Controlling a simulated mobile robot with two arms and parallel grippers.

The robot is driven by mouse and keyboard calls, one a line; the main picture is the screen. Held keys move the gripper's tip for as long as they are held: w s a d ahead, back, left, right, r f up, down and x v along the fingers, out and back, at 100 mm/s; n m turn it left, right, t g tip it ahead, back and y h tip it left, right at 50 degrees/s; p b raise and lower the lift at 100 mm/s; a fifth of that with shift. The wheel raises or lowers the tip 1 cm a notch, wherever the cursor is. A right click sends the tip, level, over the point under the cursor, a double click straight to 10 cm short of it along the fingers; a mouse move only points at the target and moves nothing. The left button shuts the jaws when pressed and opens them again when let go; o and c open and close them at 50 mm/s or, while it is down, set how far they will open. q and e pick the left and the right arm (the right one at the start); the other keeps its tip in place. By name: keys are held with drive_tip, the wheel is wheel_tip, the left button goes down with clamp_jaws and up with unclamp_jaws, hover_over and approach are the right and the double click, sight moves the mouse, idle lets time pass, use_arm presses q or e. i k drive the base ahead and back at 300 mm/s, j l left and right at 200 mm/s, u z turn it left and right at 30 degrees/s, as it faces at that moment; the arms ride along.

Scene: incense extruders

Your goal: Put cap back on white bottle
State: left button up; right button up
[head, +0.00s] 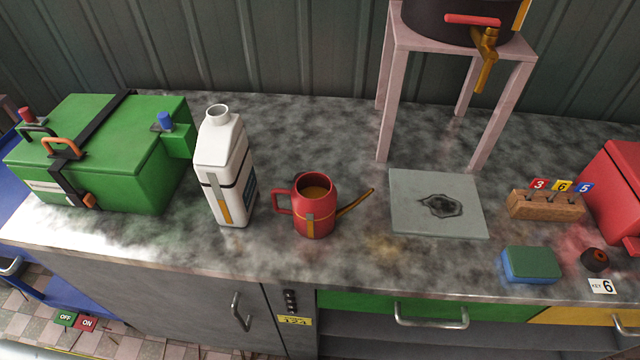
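The white bottle (228,170) stands upright on the counter, left of the red watering can. It has a grey and orange label, and its neck at the top is bare and open. I see no cap that I can tell for sure is the bottle's. A small dark round piece with a reddish middle (595,260) lies at the counter's right front; I cannot tell whether it is a cap. A blue knob-like piece (165,121) sits on the green box's right end. Neither of my grippers is in view.
The red watering can (315,215) stands close right of the bottle, its spout pointing right. The green box (110,150) is at left. A grey plate (410,210), a pink stand (400,90), a wooden block (545,206) and a sponge (530,264) are farther right.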

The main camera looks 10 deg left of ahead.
sight(224, 167)
drive_tip(key=k+l, duration=0.1)
drive_tip(key=l, duration=1)
drive_tip(key=k+l+u, duration=0.1)
drive_tip(key=l, duration=0.45)
